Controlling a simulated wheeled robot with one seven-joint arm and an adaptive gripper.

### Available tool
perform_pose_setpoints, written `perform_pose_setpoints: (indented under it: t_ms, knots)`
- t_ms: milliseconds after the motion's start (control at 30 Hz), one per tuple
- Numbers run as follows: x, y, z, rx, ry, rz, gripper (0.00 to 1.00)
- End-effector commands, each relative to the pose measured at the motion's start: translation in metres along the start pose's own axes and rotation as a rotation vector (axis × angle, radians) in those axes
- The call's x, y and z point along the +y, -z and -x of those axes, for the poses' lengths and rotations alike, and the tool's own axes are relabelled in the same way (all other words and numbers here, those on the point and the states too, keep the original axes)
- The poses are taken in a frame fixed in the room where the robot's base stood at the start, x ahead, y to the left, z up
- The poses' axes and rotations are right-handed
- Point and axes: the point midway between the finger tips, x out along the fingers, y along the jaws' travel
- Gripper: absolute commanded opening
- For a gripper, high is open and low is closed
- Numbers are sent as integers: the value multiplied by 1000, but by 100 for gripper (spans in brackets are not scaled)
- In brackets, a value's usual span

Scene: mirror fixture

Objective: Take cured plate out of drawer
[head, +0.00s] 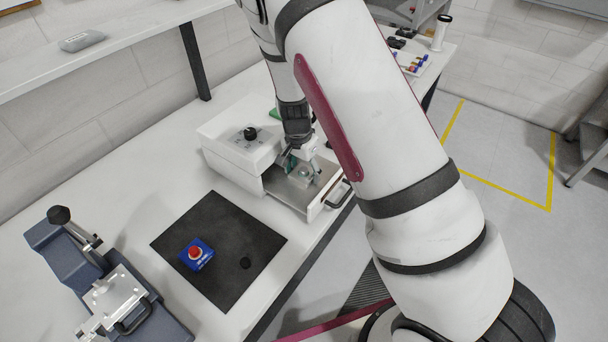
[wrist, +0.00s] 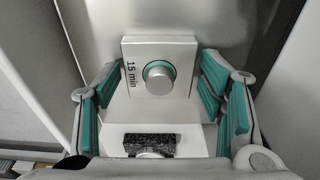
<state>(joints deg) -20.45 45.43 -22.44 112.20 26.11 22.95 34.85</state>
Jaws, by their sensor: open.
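The drawer (head: 316,205) of the white box unit (head: 226,140) is pulled out, with its handle toward the front right. The plate (wrist: 180,48) lies inside it, silvery, with a round knob and the marking "15 min". A dark speckled piece (wrist: 148,140) shows on the pale part below the knob in the wrist view. My gripper (head: 300,168) is over the drawer. In the wrist view, my gripper (wrist: 162,92) is open, its teal pads on either side of the plate and knob. I cannot tell whether the pads touch it.
A black mat (head: 218,278) with a blue box and red button (head: 195,254) lies left of the drawer. A blue-grey fixture with a metal plate (head: 108,300) stands at the front left. A shelf (head: 100,55) runs above the table's back left.

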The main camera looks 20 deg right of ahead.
Motion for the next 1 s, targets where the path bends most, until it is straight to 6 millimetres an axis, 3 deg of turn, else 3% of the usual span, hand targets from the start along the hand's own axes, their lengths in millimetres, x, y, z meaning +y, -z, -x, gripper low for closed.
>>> perform_pose_setpoints:
  t_ms: [100, 300, 733, 1000]
  knots:
    - [0, 0, 0, 0, 0, 0, 63]
    - [0, 0, 0, 0, 0, 0, 20]
    - [0, 1, 7, 1, 1, 1, 20]
    - [-2, 6, 46, 2, 4, 2, 20]
